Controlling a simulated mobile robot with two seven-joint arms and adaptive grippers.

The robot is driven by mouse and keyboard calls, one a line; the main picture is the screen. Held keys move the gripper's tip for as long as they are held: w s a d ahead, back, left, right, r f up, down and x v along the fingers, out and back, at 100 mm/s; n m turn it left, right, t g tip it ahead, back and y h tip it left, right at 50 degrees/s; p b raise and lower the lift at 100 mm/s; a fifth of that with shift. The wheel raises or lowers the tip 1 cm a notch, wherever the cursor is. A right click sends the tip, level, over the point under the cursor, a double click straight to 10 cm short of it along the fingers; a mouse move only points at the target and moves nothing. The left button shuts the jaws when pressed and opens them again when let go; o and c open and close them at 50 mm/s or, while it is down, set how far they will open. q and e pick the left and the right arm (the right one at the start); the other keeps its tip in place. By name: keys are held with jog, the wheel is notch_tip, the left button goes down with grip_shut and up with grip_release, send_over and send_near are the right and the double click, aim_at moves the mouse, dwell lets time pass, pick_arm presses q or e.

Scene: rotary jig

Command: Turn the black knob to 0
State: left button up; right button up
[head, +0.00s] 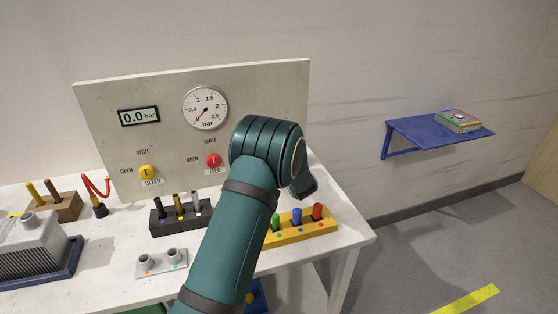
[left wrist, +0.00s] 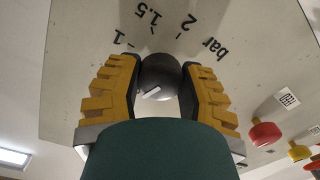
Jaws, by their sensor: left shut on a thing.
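The black knob (left wrist: 160,76) is on the grey panel (left wrist: 85,50), between the two yellow-padded fingers of my left gripper (left wrist: 160,68), which is shut on it. A short white pointer mark shows on the knob's lower left in the left wrist view. Scale marks 1, 1.5, 2 and "bar" show around it; the 0 mark is not visible there. In the head view my green left arm hides the knob and the gripper. My right gripper is in neither view.
The panel carries a 0.0 bar display (head: 139,117), a round dial gauge (head: 205,108), a yellow bleed knob (head: 148,173) and a red feed knob (head: 213,160). A dark rack (head: 165,225) and a yellow rack (head: 297,238) stand in front on the white table (head: 105,275).

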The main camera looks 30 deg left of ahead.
pick_arm(q)
jog(key=shift+n+b, duration=0.5)
jog(key=shift+n, duration=0.3)
jog(key=shift+r+n+b, duration=0.1)
jog(key=shift+n+b, duration=0.25)
jog(key=shift+n, duration=0.65)
jog(key=o, duration=1.2)
jog(key=shift+o, duration=0.2)
jog(key=v, duration=1.2)
jog(key=shift+s+a+r, duration=0.1)
jog(key=shift+s, duration=0.05)
